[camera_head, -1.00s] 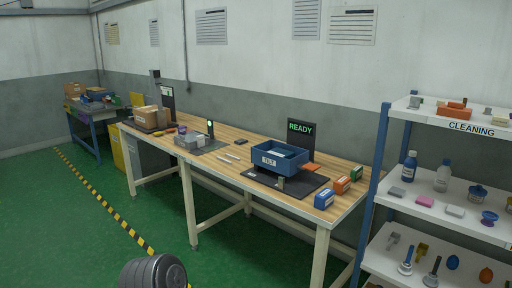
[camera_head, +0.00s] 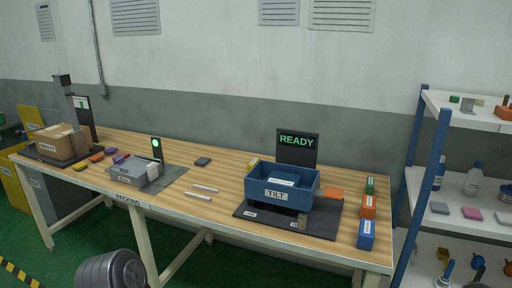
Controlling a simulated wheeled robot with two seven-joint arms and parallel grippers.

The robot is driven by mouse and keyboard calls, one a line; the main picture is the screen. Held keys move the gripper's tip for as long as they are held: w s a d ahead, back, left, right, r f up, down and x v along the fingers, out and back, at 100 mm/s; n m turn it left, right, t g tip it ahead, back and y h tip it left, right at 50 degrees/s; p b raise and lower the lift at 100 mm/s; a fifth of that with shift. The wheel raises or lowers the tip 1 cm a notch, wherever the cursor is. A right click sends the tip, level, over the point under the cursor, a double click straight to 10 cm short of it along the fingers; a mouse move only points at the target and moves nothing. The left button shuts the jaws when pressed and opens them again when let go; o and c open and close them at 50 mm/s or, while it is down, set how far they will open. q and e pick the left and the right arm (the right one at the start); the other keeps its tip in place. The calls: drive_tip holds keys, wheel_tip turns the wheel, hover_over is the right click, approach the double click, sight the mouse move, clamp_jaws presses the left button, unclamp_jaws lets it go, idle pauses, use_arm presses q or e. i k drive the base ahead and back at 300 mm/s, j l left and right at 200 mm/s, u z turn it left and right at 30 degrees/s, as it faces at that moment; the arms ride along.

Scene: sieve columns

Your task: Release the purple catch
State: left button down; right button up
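A blue bin (camera_head: 297,195) labelled TILT sits on a dark base plate (camera_head: 325,221) on the right half of the bench, with a pale item inside. Neither of my grippers is in view.
The wooden workbench (camera_head: 225,180) runs across the view. A READY screen (camera_head: 298,142) stands behind the blue bin. Blue, orange and green boxes line the right end. A cardboard box (camera_head: 61,141) stands at the left. A shelf rack (camera_head: 423,160) stands right of the bench.

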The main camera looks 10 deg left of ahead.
sight(119, 159)
drive_tip(key=i+j, duration=0.15)
drive_tip(key=j, duration=0.3)
drive_tip(key=i+j+z, duration=0.15)
drive_tip(key=j, duration=0.25)
drive_tip(key=i+j, duration=0.15)
drive_tip(key=j, duration=0.3)
drive_tip(key=i+j+z, duration=0.15)
drive_tip(key=j, duration=0.35)
drive_tip(key=i+j, duration=0.15)
drive_tip(key=j, duration=0.3)
drive_tip(key=i+j+z, duration=0.1)
drive_tip(key=j, duration=0.35)
drive_tip(key=i+j+z, duration=0.1)
drive_tip(key=j, duration=0.4)
